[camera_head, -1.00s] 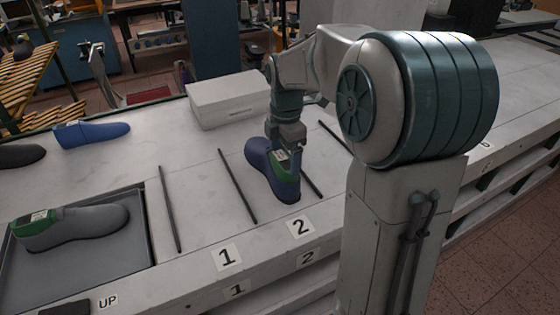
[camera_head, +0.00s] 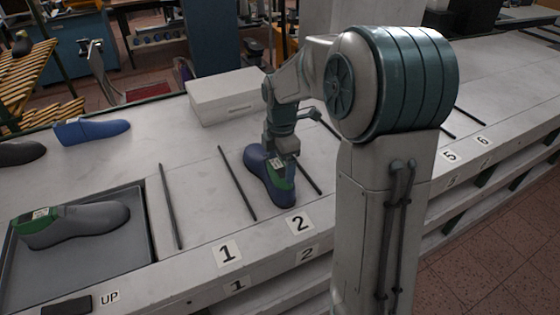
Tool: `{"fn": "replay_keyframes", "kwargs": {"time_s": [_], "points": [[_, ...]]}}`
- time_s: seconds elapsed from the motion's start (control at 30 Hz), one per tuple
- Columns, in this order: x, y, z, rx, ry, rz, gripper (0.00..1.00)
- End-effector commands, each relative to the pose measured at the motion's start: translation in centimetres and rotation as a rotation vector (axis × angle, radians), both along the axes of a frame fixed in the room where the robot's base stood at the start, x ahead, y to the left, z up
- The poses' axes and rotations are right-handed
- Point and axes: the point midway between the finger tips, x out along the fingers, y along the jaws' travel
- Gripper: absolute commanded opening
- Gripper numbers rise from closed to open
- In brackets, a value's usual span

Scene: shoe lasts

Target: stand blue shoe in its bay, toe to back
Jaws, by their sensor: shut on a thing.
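The blue shoe last (camera_head: 257,172) with a green heel part is in bay 2, between two thin dark divider rods. Its rounded toe end points to the back of the counter and its green heel end faces the front, by the number 2 label (camera_head: 299,223). It looks about upright, nearer the right rod (camera_head: 310,178) than the left rod (camera_head: 237,183). My gripper (camera_head: 277,158) comes down from above and is shut on the green top of the shoe. The fingertips are partly hidden. I cannot tell whether the sole touches the counter.
A grey tray (camera_head: 140,260) at the left holds a grey shoe (camera_head: 85,225). Another blue shoe (camera_head: 92,131) and a dark shoe (camera_head: 18,154) lie behind it. A white box (camera_head: 235,97) stands behind the bays. Bay 1 (camera_head: 205,195) is empty.

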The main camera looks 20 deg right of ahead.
Motion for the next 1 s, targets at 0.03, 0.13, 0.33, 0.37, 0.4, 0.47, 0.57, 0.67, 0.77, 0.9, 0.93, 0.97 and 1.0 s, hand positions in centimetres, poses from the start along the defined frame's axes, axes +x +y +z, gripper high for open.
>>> {"fn": "replay_keyframes", "kwargs": {"time_s": [0.03,0.13,0.33,0.37,0.4,0.47,0.57,0.67,0.77,0.9,0.93,0.97,1.0], "points": [[0.0,0.0,-0.1,0.0,0.001,0.0,0.9],[0.0,0.0,-0.1,0.0,0.001,0.0,1.0],[0.0,0.0,0.1,0.0,0.0,0.0,1.0],[0.0,0.0,0.3,0.0,0.0,0.0,1.0],[0.0,0.0,0.5,-0.001,-0.001,0.0,1.0],[0.1,0.0,1.3,0.0,-0.003,-0.001,1.0],[0.1,-0.1,3.1,-0.001,-0.005,0.0,1.0],[0.1,-0.1,5.3,0.0,-0.005,0.0,1.0],[0.0,0.0,7.5,0.0,-0.005,0.0,1.0],[0.0,-0.1,10.0,0.0,-0.003,0.0,1.0],[-0.1,-0.1,10.4,-0.001,-0.002,0.0,1.0],[0.0,-0.1,10.8,0.0,-0.003,0.0,1.0],[-0.1,-0.1,11.3,-0.001,-0.001,0.0,1.0]]}}
